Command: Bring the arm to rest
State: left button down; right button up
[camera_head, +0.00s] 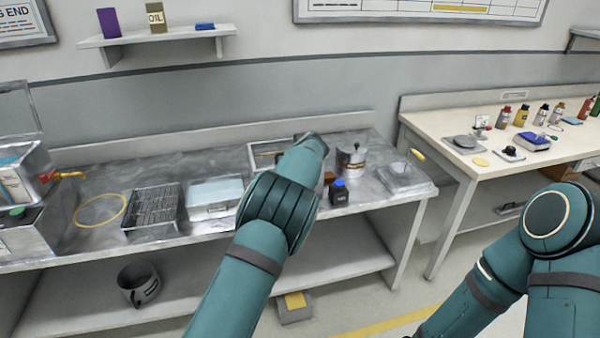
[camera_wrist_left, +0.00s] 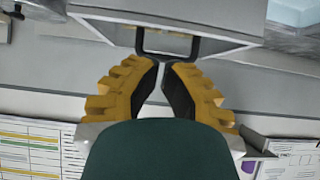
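My left arm (camera_head: 262,245) reaches from the bottom of the head view up over the metal bench, and its gripper is hidden there behind the forearm. In the left wrist view my left gripper (camera_wrist_left: 167,63) has its yellow-backed, dark-padded fingers close together at the tips, with nothing seen held between them. A dark handle (camera_wrist_left: 168,55) on a grey box (camera_wrist_left: 165,22) lies just beyond the tips; I cannot tell whether they touch. My right arm (camera_head: 553,235) is at the right of the head view, and its gripper is out of view.
The metal bench (camera_head: 170,168) holds a yellow ring (camera_head: 100,210), a wire rack (camera_head: 153,209), a light-blue-topped tray (camera_head: 214,194), a dark bottle (camera_head: 338,193) and a metal pot (camera_head: 350,160). A pale table (camera_head: 455,185) with bottles stands right. Floor shows between them.

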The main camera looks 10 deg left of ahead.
pick_arm(q)
jog(key=s+a+f+g+h, duration=0.2)
jog(key=s+a+f+g, duration=0.1)
jog(key=s+f, duration=0.8)
jog(key=s+a+f+g+h, duration=0.1)
jog(key=s+a+f+g, duration=0.1)
jog(key=s+f, duration=0.9)
jog(key=s+d+f+m+g+h, duration=0.1)
jog(key=s+d, duration=0.1)
jog(key=s, duration=0.7)
jog(key=s+d+f+m+g+h, duration=0.1)
jog(key=s+d+f+h, duration=0.1)
jog(key=s, duration=0.7)
jog(key=s+d+f+m+g+h, duration=0.1)
jog(key=s+d+h, duration=0.1)
jog(key=s, duration=0.7)
jog(key=shift+s+d+f+b, duration=0.2)
jog(key=shift+d+f+b, duration=0.15)
jog(key=shift+d, duration=0.45)
jog(key=shift+f, duration=0.1)
